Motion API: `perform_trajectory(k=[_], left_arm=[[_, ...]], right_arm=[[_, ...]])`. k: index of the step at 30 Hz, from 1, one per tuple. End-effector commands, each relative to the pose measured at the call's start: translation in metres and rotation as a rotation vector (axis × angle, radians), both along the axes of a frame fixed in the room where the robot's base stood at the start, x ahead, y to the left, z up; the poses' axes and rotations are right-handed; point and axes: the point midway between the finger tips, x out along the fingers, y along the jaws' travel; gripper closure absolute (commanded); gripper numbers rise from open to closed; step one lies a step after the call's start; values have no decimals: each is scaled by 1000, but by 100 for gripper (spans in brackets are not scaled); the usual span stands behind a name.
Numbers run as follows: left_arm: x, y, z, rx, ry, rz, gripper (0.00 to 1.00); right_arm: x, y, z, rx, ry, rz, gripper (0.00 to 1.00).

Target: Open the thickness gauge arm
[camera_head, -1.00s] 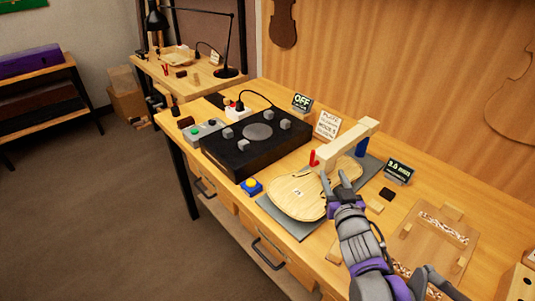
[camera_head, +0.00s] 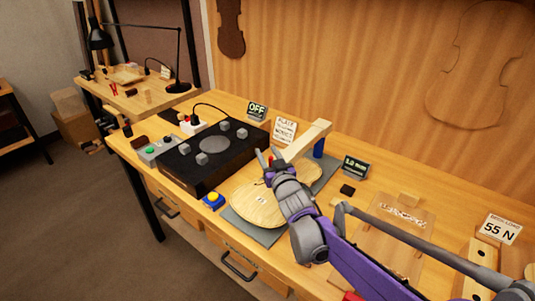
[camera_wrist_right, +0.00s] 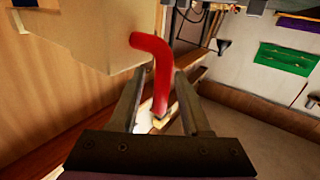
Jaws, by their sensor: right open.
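The thickness gauge arm (camera_head: 308,140) is a pale wooden beam at a blue post (camera_head: 319,148), reaching over a pale violin plate (camera_head: 255,207). A red bent handle (camera_wrist_right: 158,72) sticks out of the wooden block in the right wrist view. My right gripper (camera_head: 269,159) is at the beam's near end, with its fingers open. In the wrist view the fingers (camera_wrist_right: 157,103) stand on either side of the red handle, not visibly closed on it. In the head view my gripper mostly hides the handle. My left gripper is not in view.
The plate lies on a grey mat (camera_head: 241,229). A black box with knobs (camera_head: 183,160) and a blue-yellow button (camera_head: 213,200) stand to the left. A small display (camera_head: 355,167) and a dark block (camera_head: 347,189) are to the right. A sign (camera_head: 284,130) stands behind.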

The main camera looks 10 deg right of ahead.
Motion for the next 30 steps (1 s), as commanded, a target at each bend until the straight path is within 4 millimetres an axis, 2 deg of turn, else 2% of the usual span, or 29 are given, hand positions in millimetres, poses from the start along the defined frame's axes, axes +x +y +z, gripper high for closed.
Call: perform_trajectory(k=[7, 15, 30], left_arm=[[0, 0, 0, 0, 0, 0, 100], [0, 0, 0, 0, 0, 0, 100], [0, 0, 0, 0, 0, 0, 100]], right_arm=[[1, 0, 0, 0, 0, 0, 53], [0, 0, 0, -1, 0, 0, 100], [0, 0, 0, -1, 0, 0, 100]])
